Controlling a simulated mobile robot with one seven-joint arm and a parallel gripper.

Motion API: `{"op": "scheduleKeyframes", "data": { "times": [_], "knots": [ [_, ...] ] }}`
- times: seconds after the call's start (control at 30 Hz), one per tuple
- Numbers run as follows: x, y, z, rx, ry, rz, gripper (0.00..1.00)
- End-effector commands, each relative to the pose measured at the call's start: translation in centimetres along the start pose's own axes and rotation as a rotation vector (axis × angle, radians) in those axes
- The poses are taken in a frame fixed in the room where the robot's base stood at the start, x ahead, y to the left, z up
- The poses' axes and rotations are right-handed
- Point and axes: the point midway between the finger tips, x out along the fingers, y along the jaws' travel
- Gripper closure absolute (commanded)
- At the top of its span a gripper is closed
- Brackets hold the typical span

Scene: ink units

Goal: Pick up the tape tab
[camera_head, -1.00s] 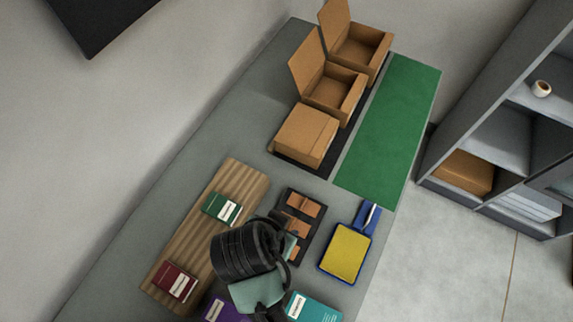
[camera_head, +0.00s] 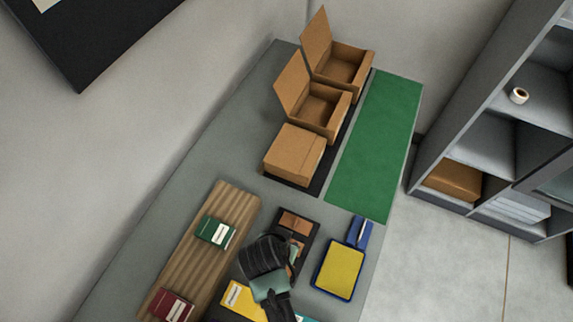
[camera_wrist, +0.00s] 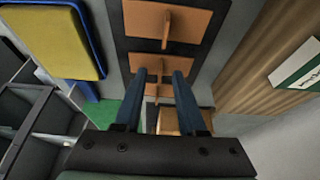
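The tape tabs are orange-brown flat pieces with small upright fins, lying in a row on a black tray (camera_head: 312,228). The far tape tab (camera_head: 296,222) shows clear in the head view; the others are partly covered by my arm. In the wrist view the near-edge tab (camera_wrist: 166,20), a middle tab (camera_wrist: 178,62) and a third tab (camera_wrist: 152,90) show on the tray. My gripper (camera_wrist: 160,74) is open and empty, its two blue fingers over the row with the middle tab's fin between or just beyond the tips. Contact cannot be told.
A blue-rimmed yellow pad (camera_head: 339,270) lies right of the tray. A ribbed wooden board (camera_head: 190,262) with a green box (camera_head: 215,231) and a red box (camera_head: 172,306) is left. A yellow box (camera_head: 242,300) is close below. Cardboard boxes (camera_head: 294,154) and a green mat (camera_head: 375,148) lie beyond.

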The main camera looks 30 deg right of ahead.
Motion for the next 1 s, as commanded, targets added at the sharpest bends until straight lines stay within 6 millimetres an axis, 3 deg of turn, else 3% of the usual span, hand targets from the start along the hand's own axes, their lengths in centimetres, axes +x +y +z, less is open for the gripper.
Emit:
{"op": "scheduleKeyframes", "data": {
  "times": [0.3, 0.53, 1.0],
  "knots": [
    [0.43, 0.00, -0.01, 0.000, 0.000, 0.000, 0.60],
    [0.41, 0.01, 0.01, 0.000, 0.000, 0.000, 1.00],
    [0.36, 0.00, -0.01, 0.000, 0.000, 0.000, 1.00]
  ]
}}
